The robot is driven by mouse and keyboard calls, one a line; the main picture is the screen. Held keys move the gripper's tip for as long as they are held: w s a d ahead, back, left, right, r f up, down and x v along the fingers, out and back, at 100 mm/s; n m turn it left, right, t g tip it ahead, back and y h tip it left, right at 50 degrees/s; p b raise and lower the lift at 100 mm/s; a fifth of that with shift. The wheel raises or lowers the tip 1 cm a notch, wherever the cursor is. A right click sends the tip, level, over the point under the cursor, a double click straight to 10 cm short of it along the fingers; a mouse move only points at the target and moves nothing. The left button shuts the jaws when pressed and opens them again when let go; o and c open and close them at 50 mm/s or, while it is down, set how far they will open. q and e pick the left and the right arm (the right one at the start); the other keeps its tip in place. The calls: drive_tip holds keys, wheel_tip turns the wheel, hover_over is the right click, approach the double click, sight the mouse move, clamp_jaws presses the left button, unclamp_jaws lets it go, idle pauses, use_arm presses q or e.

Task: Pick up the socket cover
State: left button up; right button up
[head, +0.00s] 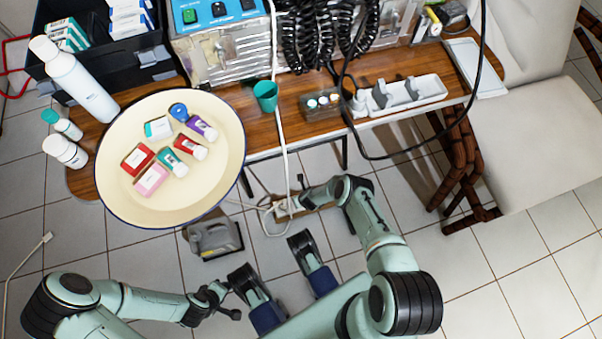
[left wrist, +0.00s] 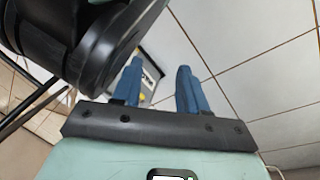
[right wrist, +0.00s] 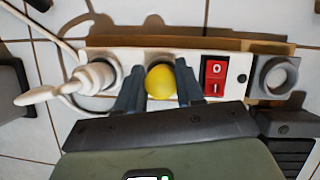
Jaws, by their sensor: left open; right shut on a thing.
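The socket cover (right wrist: 160,83) is a small round yellow piece at the middle of a white power strip (right wrist: 120,62) in the right wrist view. My right gripper (right wrist: 159,74) is shut on it, with one finger on each side. I cannot tell whether the cover is still seated in the strip or slightly raised. In the head view the power strip (head: 285,210) lies on the floor by the table, with my right arm reaching down to it; the cover is not visible there. My left gripper (left wrist: 158,70) is open and empty above the tiled floor.
A white plug (right wrist: 92,78) and a red switch (right wrist: 214,76) flank the cover. A white cable (head: 283,130) hangs down to the strip. A grey case (head: 213,237) stands on the floor to the left. The wooden table (head: 272,137) holds a cream basin (head: 218,150).

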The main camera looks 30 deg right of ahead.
use_arm(q)
drive_tip(key=w+d+r+t+p, duration=0.1)
drive_tip(key=w+r+t+p, duration=0.1)
drive_tip(key=w+r+p, duration=0.3)
use_arm(e)
wheel_tip(320, 180, up, 7)
drive_tip(key=shift+w+f+b, duration=0.1)
drive_tip(key=shift+b, duration=0.65)
use_arm(q)
drive_tip(key=s+d+r+g+p, duration=0.1)
drive_tip(key=s+d+r+p, duration=0.1)
drive_tip(key=s+r, duration=0.1)
drive_tip(key=s+d+r+m+g+h+p, duration=0.1)
drive_tip(key=s+d+r+g+p, duration=0.1)
drive_tip(key=s, duration=0.4)
drive_tip(key=shift+s+d+r+h+p, duration=0.15)
drive_tip(key=shift+d+r+h+p, duration=0.15)
drive_tip(key=shift+r+p, duration=0.4)
use_arm(e)
wheel_tip(320, 180, up, 13)
use_arm(q)
drive_tip(key=shift+r, duration=0.15)
use_arm(e)
drive_tip(key=shift+s, duration=0.2)
